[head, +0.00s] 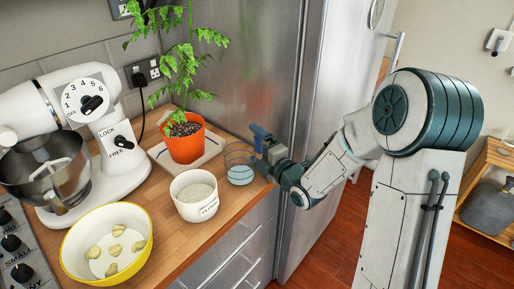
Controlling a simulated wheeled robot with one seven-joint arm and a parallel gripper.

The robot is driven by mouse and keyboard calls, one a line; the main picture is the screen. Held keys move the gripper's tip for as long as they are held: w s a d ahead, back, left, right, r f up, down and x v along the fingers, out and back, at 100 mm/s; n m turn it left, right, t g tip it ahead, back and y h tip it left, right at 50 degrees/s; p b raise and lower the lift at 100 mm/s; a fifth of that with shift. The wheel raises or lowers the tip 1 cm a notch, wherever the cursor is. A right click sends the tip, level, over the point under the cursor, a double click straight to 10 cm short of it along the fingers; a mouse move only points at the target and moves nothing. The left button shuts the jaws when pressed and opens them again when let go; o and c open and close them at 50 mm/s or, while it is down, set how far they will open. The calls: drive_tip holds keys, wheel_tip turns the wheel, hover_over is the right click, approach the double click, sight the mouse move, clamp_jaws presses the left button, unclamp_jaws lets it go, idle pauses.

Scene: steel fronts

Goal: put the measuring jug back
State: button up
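The measuring jug (240,174) looks clear with blue rings and a pale blue base. It stands upright at the right end of the wooden counter, just right of the plant pot. My gripper (264,153) is at the jug's right side, reaching in from the right. Its fingers are small in the head view and overlap the jug's right edge. I cannot tell whether they touch the jug or are closed on it. The jug's handle cannot be made out.
A white flour canister (195,203) stands close in front-left of the jug. The orange plant pot (186,148) sits on a pale board behind-left. A yellow bowl (74,258) and the stand mixer (110,165) fill the left. A steel fridge (335,90) rises beside my arm.

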drive_tip(key=shift+r+p, duration=0.2)
drive_tip(key=shift+p, duration=0.2)
drive_tip(key=v, duration=0.2)
drive_tip(key=b+v, duration=0.1)
drive_tip(key=v, duration=0.1)
drive_tip(key=b+v, duration=0.1)
drive_tip(key=v, duration=0.1)
drive_tip(key=shift+s+d+f, duration=0.15)
drive_tip(key=shift+d+f, duration=0.1)
drive_tip(key=shift+f, duration=0.05)
drive_tip(key=b+v, duration=0.5)
drive_tip(key=b, duration=0.6)
drive_tip(key=shift+s+d+r, duration=0.1)
drive_tip(key=shift+s, duration=0.05)
drive_tip(key=shift+r, duration=0.1)
